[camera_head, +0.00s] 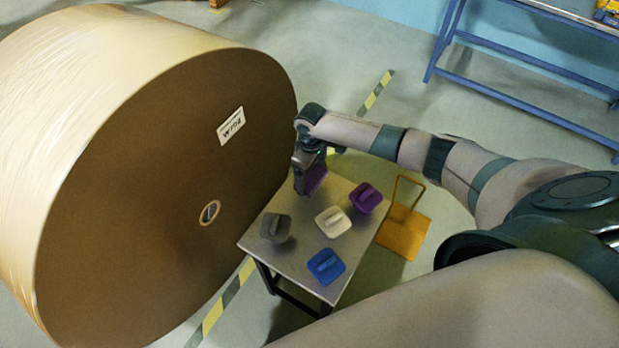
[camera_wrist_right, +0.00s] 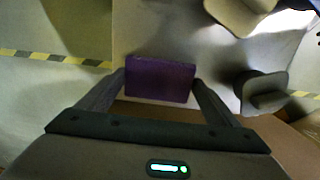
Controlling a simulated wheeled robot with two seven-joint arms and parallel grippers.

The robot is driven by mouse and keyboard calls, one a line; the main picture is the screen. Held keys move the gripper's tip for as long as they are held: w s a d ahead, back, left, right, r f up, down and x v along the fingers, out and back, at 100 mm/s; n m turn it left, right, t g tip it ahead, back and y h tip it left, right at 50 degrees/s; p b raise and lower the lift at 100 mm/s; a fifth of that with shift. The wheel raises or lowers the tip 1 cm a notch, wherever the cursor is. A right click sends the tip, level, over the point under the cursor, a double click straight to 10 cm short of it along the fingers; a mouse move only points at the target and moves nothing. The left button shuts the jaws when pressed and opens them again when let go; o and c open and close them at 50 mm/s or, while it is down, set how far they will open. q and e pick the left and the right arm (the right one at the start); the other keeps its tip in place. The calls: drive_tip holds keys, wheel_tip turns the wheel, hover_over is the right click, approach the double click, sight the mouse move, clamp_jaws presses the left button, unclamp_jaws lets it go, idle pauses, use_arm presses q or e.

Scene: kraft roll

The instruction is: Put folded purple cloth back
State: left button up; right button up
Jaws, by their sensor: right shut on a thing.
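My right gripper (camera_head: 305,182) is over the far left corner of the small grey table (camera_head: 297,263), beside the big roll. It is shut on a folded purple cloth (camera_head: 316,180). The right wrist view shows the folded purple cloth (camera_wrist_right: 160,80) between both fingers of my right gripper (camera_wrist_right: 160,88). I cannot tell whether the cloth touches the tabletop. My left gripper is not in view.
A purple handled block (camera_head: 365,197), a white one (camera_head: 333,221), a grey one (camera_head: 275,227) and a blue one (camera_head: 326,266) stand on the table. The kraft roll (camera_head: 130,220) rises at left. An orange cart (camera_head: 403,235) stands right of the table.

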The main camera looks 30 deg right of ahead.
sight(310, 179)
drive_tip(key=shift+w+d+f, duration=0.15)
drive_tip(key=shift+w+f, duration=0.35)
drive_tip(key=shift+w, duration=0.3)
drive_tip(key=shift+f+p, duration=0.5)
drive_tip(key=shift+f, duration=1.5)
drive_tip(key=shift+f, duration=0.1)
drive_tip(key=o, duration=0.8)
drive_tip(key=shift+o, duration=0.2)
drive_tip(key=shift+r, duration=0.2)
